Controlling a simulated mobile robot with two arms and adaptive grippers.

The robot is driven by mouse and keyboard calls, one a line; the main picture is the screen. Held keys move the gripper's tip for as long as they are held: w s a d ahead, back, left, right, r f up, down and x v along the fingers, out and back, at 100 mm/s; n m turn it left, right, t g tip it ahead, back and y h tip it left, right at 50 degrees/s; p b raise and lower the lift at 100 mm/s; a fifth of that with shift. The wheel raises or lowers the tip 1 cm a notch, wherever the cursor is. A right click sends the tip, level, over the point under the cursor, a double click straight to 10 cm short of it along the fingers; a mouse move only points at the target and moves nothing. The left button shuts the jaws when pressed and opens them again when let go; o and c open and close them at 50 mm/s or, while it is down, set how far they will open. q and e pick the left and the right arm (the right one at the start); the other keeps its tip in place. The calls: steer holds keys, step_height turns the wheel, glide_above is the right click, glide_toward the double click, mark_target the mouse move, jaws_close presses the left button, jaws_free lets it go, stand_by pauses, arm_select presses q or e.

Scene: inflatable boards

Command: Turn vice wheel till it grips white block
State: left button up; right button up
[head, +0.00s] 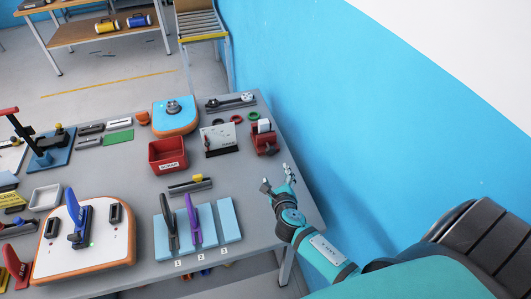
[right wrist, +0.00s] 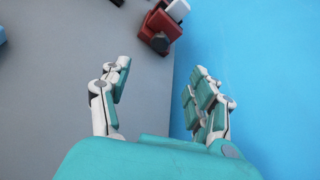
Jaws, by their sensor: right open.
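The red vice (head: 266,144) stands near the right edge of the grey table, with a white block (head: 264,126) at its top. In the right wrist view the vice (right wrist: 159,20) is at the top, with the white block (right wrist: 178,9) beside its red body. A dark wheel (right wrist: 160,43) is on the vice's near end. My right gripper (head: 277,178) is open and empty, on the near side of the vice and apart from it. In the right wrist view its fingers (right wrist: 160,80) are spread, with the wheel ahead of them. My left gripper is out of view.
A red bin (head: 167,166) and a black stand with a white panel (head: 218,140) are left of the vice. Small green and red rings (head: 253,116) lie behind it. The blue wall is close on the right.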

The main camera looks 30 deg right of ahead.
glide_toward(270, 152)
steer(key=shift+d+r+b, duration=0.1)
steer(key=shift+b, duration=0.3)
steer(key=b+x, duration=0.3)
steer(key=x, duration=0.5)
steer(key=shift+x, duration=0.8)
steer(key=shift+s, duration=0.1)
steer(key=c, duration=1.1)
